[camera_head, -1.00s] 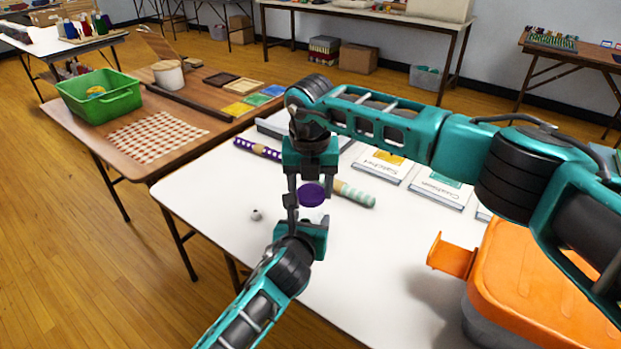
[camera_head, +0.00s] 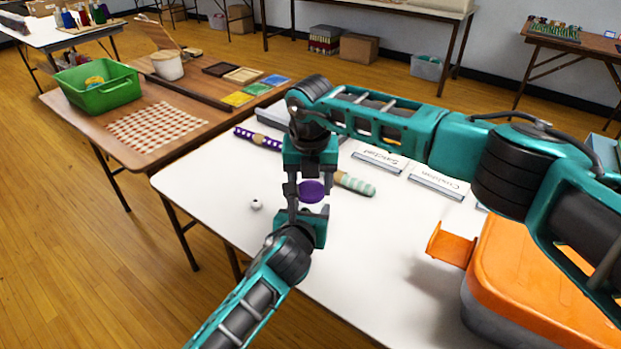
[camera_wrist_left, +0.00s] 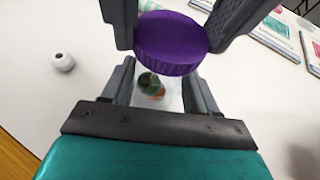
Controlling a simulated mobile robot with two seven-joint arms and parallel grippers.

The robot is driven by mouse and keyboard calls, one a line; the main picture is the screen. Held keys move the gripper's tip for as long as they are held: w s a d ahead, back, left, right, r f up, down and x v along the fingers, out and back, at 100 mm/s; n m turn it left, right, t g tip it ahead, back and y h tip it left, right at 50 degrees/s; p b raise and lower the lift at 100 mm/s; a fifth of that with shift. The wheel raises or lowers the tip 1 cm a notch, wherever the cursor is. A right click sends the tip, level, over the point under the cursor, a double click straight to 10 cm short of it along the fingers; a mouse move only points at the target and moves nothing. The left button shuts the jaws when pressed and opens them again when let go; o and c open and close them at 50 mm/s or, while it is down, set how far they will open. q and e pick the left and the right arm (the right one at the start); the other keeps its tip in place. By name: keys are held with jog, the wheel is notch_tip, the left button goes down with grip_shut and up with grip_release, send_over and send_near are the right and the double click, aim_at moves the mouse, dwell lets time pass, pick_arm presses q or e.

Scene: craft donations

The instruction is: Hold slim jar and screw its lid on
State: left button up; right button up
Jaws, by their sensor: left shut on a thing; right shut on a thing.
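The purple lid (camera_head: 313,191) is between the fingers of my right gripper (camera_head: 303,188), which points down from above and is shut on it. In the left wrist view the lid (camera_wrist_left: 172,45) shows large, with the right fingers at its two sides. My left gripper (camera_head: 305,216) comes from below and is shut on the slim jar. The jar (camera_wrist_left: 155,92) is clear, with green and orange bits inside, between the left fingers and right under the lid. The lid hides the jar's mouth, so I cannot tell how far the two are engaged.
The white table (camera_head: 225,215) holds a small white bead (camera_head: 256,204), a purple-patterned roll (camera_head: 258,139), a mint-striped roll (camera_head: 356,184) and labelled boxes (camera_head: 438,182). An orange-topped bin (camera_head: 540,270) stands at the right. The table's front middle is clear.

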jog(key=shift+f, duration=0.55)
dwell(0.4)
jog(key=m, duration=0.5)
jog(key=shift+h, duration=0.3)
jog(key=m, duration=0.4)
jog(key=shift+a+m, duration=0.1)
jog(key=shift+m, duration=0.2)
jog(key=m+g, duration=0.1)
jog(key=m, duration=0.3)
jog(key=shift+w+h, duration=0.1)
jog(key=shift+h, duration=0.3)
jog(key=m, duration=0.6)
jog(key=shift+w+g, duration=0.1)
jog(key=shift+g, duration=0.2)
jog(key=o, duration=1)
